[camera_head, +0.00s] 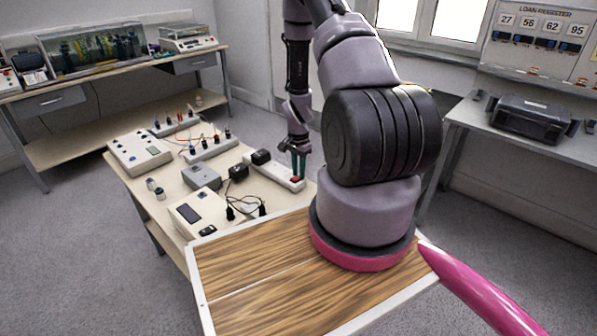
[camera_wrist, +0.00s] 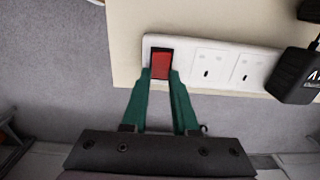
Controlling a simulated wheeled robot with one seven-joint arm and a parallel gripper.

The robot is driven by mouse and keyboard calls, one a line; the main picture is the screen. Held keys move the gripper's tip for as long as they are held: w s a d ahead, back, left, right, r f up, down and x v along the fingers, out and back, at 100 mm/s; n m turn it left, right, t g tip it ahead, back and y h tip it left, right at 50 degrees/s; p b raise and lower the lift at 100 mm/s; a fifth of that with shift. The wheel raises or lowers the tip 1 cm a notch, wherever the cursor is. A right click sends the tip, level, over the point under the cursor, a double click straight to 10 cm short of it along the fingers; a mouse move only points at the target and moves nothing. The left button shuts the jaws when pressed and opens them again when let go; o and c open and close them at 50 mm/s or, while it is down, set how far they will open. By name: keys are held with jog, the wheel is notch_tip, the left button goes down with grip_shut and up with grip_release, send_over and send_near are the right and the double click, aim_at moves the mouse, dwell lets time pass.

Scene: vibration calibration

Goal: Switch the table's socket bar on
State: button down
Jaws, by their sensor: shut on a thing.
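The white socket bar (camera_head: 268,172) lies along the right edge of the work table, with a dark plug in its far part. In the wrist view, the bar (camera_wrist: 234,65) shows a red rocker switch (camera_wrist: 160,66) in a dark surround at its left end, beside empty sockets. My gripper (camera_head: 298,174) points down at the switch end. In the wrist view, the green fingers of my gripper (camera_wrist: 161,79) stand at either side of the switch, shut on it. I cannot tell which way the rocker is tilted.
The table (camera_head: 137,184) also carries a grey box (camera_head: 202,177), a meter box (camera_head: 200,211), a control box (camera_head: 140,153) and wired terminal strips. A black adapter (camera_wrist: 294,76) sits at the bar's right in the wrist view. Floor beyond the bar's end is clear.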

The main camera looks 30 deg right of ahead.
jog(key=shift+a, duration=0.1)
jog(key=shift+s+a+h, duration=0.15)
jog(key=shift+a+h, duration=0.05)
jog(key=shift+h, duration=0.3)
jog(key=shift+a+r+t+h, duration=0.1)
jog(key=shift+t+h, duration=0.4)
jog(key=shift+h, duration=0.3)
jog(key=c, duration=0.7)
grip_release()
jog(key=shift+r, duration=0.1)
jog(key=v, duration=1)
jog(key=shift+a+r, duration=0.2)
jog(key=shift+r, duration=0.1)
